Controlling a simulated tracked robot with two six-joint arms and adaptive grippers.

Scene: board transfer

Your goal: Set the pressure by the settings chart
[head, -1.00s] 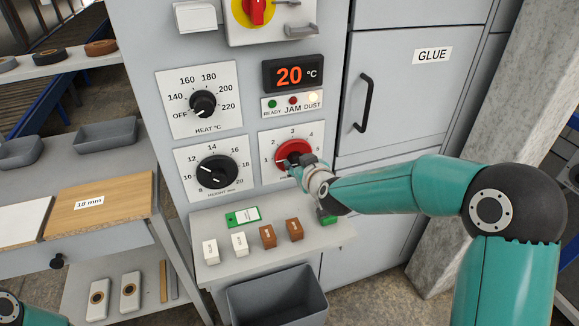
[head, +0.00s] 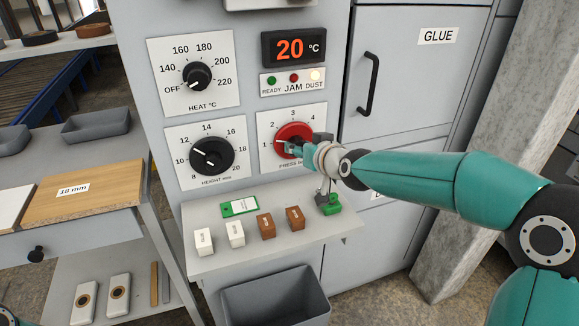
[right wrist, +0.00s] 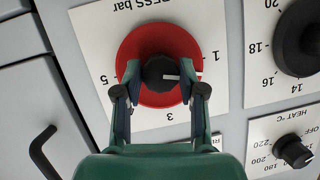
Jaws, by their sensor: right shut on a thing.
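The pressure dial (head: 294,137) is a red disc with a black middle knob, on a white plate with numbers around it. In the right wrist view the dial (right wrist: 144,97) appears turned over, and its white pointer points right, close to the 1. My right gripper (head: 292,148) is at the dial, its fingers (right wrist: 160,92) on both sides of the black knob (right wrist: 158,73) and shut on it. A green card with a white label (head: 240,207) lies on the shelf below; its print is too small to read.
The heat dial (head: 197,76) points near OFF; the height dial (head: 212,155) is beside the pressure dial. The display (head: 293,47) reads 20 °C, and the dust lamp (head: 316,75) is lit. White and brown blocks (head: 266,224) stand on the shelf (head: 205,268) above a grey bin (head: 275,300).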

